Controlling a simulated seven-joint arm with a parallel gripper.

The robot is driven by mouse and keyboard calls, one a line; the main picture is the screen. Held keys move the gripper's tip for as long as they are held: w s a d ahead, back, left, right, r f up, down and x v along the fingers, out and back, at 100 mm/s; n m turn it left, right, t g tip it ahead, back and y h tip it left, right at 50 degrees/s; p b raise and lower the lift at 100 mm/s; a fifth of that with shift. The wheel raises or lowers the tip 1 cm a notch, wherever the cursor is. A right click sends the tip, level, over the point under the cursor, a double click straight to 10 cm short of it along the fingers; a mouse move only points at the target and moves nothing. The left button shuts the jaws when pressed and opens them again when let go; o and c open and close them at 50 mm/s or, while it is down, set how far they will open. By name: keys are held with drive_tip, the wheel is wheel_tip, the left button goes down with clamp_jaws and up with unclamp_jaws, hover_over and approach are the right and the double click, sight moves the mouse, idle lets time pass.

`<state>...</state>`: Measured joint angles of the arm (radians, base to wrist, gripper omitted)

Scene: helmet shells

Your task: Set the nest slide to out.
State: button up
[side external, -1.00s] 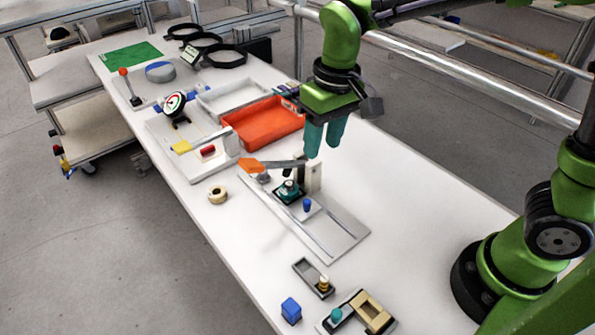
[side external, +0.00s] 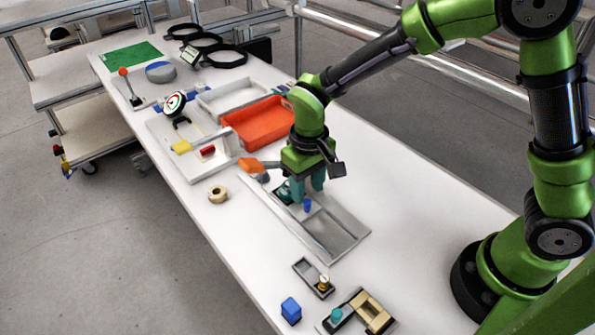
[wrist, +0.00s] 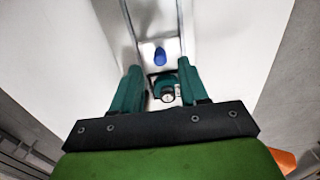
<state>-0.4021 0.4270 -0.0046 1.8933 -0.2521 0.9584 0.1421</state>
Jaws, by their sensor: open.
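The nest slide (side external: 333,232) is a pale grey railed track on the white table. A blue knob (side external: 307,205) stands on its carriage, at the far end of the track; the near part of the track is empty. A teal part with a round dial sits beside the knob; in the wrist view this teal part (wrist: 166,90) lies between my fingers, with the blue knob (wrist: 160,56) just beyond it. My gripper (side external: 306,188) is open, pointing down, low over the carriage. Its fingers partly hide the teal part in the side view. I cannot tell whether they touch it.
An orange paddle (side external: 250,164) sits close behind my gripper. An orange tray (side external: 262,124) and white fixtures lie further back. A beige ring (side external: 217,194) lies to the left. A blue block (side external: 291,311) and two small fixtures stand near the front. Table right of the track is clear.

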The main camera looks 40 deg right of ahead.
sight(307, 201)
drive_tip(key=shift+f, duration=1.95)
clamp_jaws()
